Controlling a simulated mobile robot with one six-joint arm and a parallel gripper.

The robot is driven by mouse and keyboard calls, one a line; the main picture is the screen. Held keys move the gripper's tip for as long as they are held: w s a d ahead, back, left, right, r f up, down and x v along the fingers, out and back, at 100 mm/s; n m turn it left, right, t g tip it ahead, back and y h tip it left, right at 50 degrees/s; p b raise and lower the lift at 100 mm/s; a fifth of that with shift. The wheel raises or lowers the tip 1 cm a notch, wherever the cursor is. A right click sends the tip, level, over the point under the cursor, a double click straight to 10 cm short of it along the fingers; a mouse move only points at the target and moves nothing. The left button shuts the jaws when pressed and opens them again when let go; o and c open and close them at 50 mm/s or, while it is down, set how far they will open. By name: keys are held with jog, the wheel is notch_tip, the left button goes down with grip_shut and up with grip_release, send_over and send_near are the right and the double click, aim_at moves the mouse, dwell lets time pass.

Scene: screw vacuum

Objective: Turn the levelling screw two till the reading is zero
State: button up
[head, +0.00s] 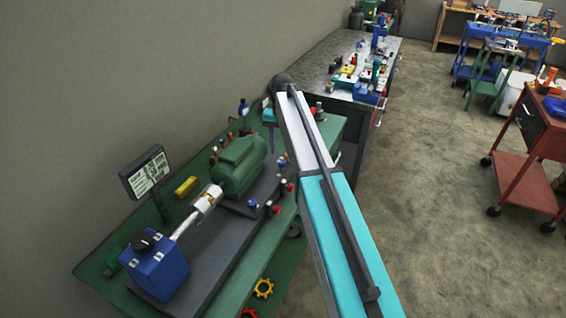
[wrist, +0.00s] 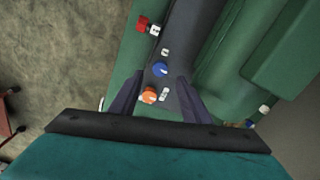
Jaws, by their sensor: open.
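In the wrist view, my gripper (wrist: 158,88) is open, its two dark fingers spread on either side of small knobs on a dark grey base. An orange screw head (wrist: 149,95) and a blue screw head (wrist: 160,69) show between and just beyond the fingers, and nothing is held. White tags stand beside them, too small to read, so I cannot tell which is screw two. In the head view, a display (head: 147,172) stands on the left with text too small to read. My arm hides part of the bench there.
A green motor (head: 237,165), a silver coupling (head: 205,198) and a blue box (head: 155,268) with a black knob stand on the dark base. A red knob (wrist: 143,22) lies beyond the screws. A cluttered bench (head: 335,55) stands behind; open floor (head: 440,170) is to the right.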

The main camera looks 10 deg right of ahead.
aim_at(282, 162)
jog(key=shift+f+b, duration=1.3)
jog(key=shift+f, duration=1.45)
jog(key=shift+c, duration=0.3)
jog(key=c, duration=1)
